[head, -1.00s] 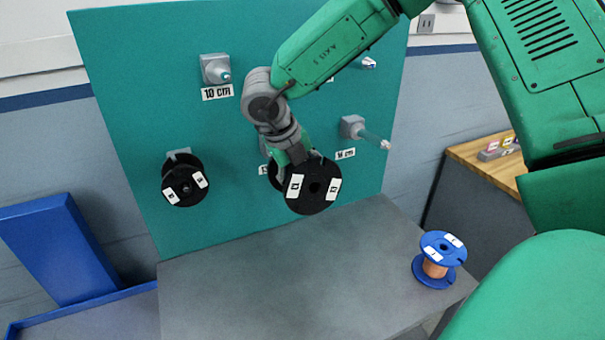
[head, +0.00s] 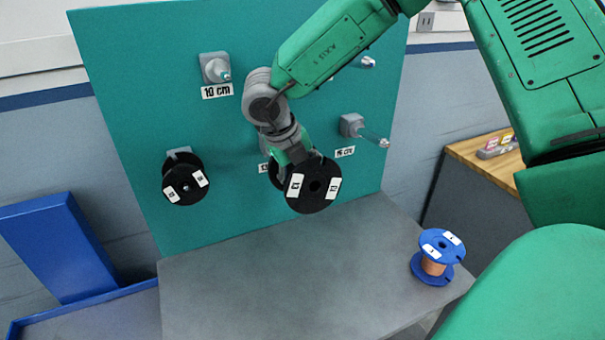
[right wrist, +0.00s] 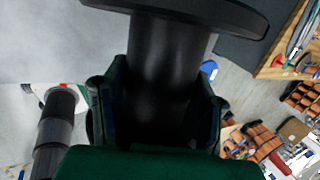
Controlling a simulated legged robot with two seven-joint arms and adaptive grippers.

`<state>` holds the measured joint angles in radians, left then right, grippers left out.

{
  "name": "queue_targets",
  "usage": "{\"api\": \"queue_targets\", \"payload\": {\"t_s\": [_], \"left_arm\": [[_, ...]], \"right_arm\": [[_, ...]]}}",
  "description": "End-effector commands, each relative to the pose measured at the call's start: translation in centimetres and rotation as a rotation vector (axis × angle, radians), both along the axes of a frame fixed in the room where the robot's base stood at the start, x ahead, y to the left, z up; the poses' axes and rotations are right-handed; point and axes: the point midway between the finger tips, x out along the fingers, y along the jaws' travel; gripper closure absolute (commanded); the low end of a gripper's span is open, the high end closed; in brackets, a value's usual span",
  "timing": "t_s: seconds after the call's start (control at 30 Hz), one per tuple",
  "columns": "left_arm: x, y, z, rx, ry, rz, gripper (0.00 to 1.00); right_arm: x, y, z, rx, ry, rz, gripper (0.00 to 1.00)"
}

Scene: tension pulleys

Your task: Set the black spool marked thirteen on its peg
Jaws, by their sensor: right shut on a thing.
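A black spool with white labels (head: 314,198) is held by my right gripper (head: 292,168) in front of the teal board. The labels seem to read 13, but they are small. The gripper is shut on the spool's black core (right wrist: 170,60), between its flanges. In the head view the held spool and gripper hide most of the peg behind them. My left gripper is not in view.
The teal board (head: 130,60) also bears a 10 cm peg (head: 216,70), a right-hand peg (head: 368,133) and another black spool (head: 186,183) at left. A blue spool (head: 440,243) stands on the grey table (head: 270,280). The table's middle is clear.

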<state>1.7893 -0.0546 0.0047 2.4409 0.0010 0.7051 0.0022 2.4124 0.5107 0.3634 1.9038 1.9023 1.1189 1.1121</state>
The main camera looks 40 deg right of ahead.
Motion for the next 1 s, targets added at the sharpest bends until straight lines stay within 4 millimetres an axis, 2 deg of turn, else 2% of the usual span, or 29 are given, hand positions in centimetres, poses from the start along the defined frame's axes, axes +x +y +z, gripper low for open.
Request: {"api": "queue_targets", "payload": {"t_s": [1.0], "left_arm": [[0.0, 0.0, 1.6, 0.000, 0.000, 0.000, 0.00]], "right_arm": [[2.9, -0.8, -0.3, 0.000, -0.002, 0.001, 0.97]]}}
